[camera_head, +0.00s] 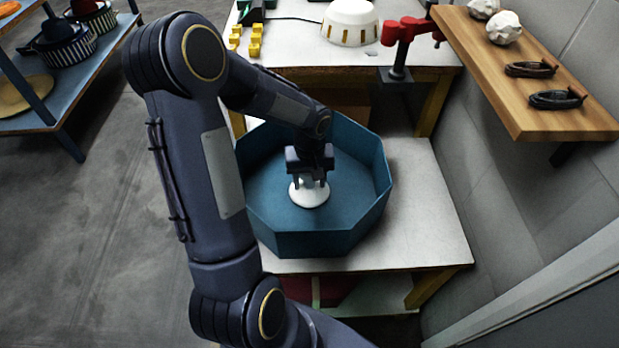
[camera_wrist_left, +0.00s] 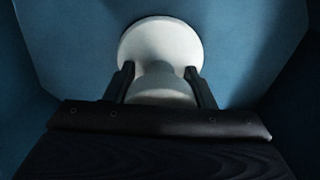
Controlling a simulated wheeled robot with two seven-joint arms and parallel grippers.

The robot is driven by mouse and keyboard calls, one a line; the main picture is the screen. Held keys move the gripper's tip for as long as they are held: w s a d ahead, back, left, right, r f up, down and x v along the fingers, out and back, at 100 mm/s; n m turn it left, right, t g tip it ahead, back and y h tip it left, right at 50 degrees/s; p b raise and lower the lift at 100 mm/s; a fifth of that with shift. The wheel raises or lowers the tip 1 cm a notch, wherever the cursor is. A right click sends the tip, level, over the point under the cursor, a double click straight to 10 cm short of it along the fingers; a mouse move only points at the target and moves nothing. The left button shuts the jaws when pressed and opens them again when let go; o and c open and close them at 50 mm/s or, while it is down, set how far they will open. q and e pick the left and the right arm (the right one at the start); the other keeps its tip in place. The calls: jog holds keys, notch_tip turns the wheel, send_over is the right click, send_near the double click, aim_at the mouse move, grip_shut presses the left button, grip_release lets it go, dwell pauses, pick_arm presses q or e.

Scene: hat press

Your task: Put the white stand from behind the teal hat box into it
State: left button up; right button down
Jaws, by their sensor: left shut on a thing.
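The teal hat box (camera_head: 318,243) is an open, many-sided box on the white-topped table. My left gripper (camera_head: 310,180) reaches down inside it, shut on the white stand (camera_head: 308,196). The stand's round white base shows below the fingers, against the box floor; I cannot tell whether it touches the floor. In the left wrist view the stand (camera_wrist_left: 160,45) shows a round white disc and a narrower waist between the two dark fingers (camera_wrist_left: 158,85). Teal surfaces surround it there. My right gripper is not in view.
The white table top (camera_head: 430,215) is bare to the right of the box. Behind are a white domed object (camera_head: 350,22), yellow blocks (camera_head: 255,40) and a red clamp-like tool (camera_head: 402,35). A wooden shelf (camera_head: 540,75) juts from the right wall. A blue shelf rack (camera_head: 60,100) stands left.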

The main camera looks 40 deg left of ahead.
pick_arm(q)
jog(key=shift+f+b, duration=0.35)
jog(key=shift+f, duration=0.05)
dwell(0.4)
jog(key=o, duration=1)
jog(key=shift+o, duration=0.2)
notch_tip(320, 180, up, 8)
jog(key=shift+f+p, duration=0.1)
jog(key=shift+p, duration=0.75)
